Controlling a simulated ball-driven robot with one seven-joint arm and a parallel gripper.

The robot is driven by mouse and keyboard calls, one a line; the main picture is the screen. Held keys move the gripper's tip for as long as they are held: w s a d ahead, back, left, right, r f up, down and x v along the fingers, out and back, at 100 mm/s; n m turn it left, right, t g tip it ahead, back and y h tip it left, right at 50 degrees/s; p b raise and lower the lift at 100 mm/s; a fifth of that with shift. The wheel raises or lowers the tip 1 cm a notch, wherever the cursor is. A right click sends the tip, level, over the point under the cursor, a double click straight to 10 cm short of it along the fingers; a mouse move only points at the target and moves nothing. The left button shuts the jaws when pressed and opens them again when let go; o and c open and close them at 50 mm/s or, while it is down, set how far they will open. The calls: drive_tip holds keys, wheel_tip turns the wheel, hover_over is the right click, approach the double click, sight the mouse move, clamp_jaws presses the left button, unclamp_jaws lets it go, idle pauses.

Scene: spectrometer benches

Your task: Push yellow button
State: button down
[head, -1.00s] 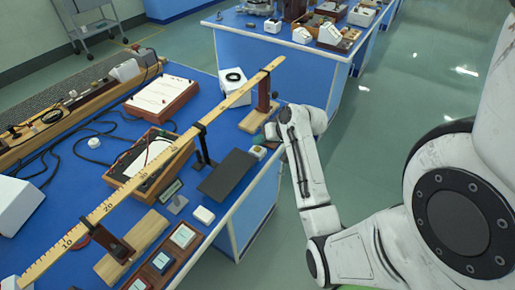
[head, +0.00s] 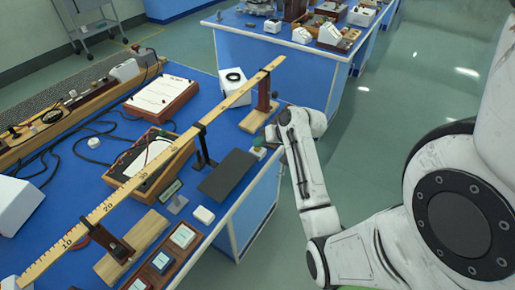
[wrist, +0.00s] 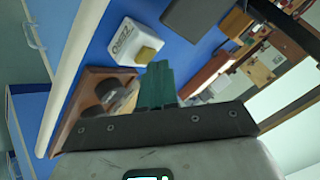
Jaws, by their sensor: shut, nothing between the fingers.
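The yellow button (wrist: 145,55) is a small block on a white box (wrist: 125,43) with dark lettering, seen in the wrist view. My gripper (wrist: 158,68) has green fingers, closed together and empty. Its tips appear just beside the button in the picture; I cannot tell whether they touch it. In the head view the small white box (head: 258,152) sits at the right edge of the blue bench, by my arm's end. There the fingers are mostly hidden.
A wooden base with dark knobs (wrist: 92,100) lies close to the fingers. In the head view a long ruler beam (head: 140,180) crosses the blue bench (head: 95,175). A dark grey plate (head: 227,174) lies near the box. Open floor is to the right.

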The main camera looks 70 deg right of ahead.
drive_tip(key=shift+f, duration=0.4)
idle(0.3)
drive_tip(key=shift+r, duration=0.1)
drive_tip(key=shift+r+p, duration=0.8)
drive_tip(key=shift+p, duration=0.05)
wheel_tip(320, 180, up, 5)
drive_tip(key=p, duration=0.5)
idle(0.8)
